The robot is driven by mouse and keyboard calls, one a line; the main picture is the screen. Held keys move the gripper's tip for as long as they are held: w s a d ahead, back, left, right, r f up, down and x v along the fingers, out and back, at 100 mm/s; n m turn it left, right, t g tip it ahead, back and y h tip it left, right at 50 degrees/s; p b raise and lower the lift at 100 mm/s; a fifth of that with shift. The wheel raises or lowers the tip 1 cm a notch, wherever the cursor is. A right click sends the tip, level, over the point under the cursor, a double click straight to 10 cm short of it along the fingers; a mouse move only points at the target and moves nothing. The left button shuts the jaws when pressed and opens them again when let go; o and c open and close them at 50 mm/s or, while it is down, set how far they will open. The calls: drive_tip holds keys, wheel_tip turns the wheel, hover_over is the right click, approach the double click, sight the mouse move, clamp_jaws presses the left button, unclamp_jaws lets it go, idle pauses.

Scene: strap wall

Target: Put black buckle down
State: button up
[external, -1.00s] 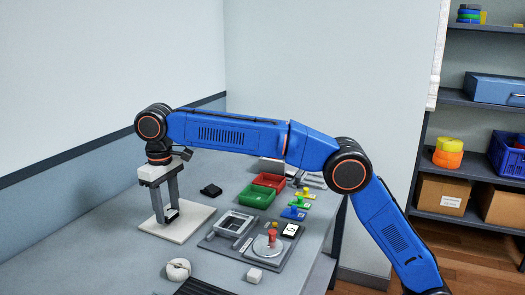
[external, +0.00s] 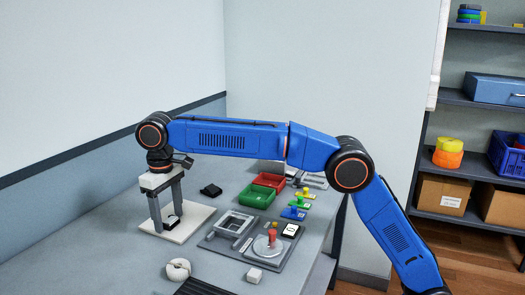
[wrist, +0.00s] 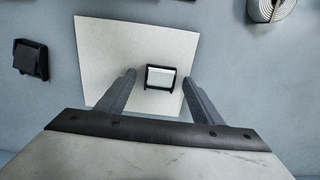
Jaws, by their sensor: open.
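The black buckle (wrist: 161,77) lies on a square white board (wrist: 100,50) and shows between my two fingers in the wrist view. Its middle looks light. In the external view the buckle (external: 174,221) is a small dark shape on the board (external: 200,222), partly hidden by a finger. My gripper (external: 166,225) points straight down over the board, with its fingers apart. In the wrist view my gripper (wrist: 158,82) has a gap on both sides of the buckle and does not touch it.
Another black piece (external: 211,190) lies on the table behind the board. A grey fixture tray (external: 248,262) stands to the right, with green (external: 253,197) and red (external: 270,179) bins behind it. A white roll (external: 178,269) lies in front. Bare table surrounds the board's left side.

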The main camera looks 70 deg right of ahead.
sight(169, 219)
wheel_tip(169, 219, up, 8)
drive_tip(key=shift+f, duration=0.25)
idle(0.5)
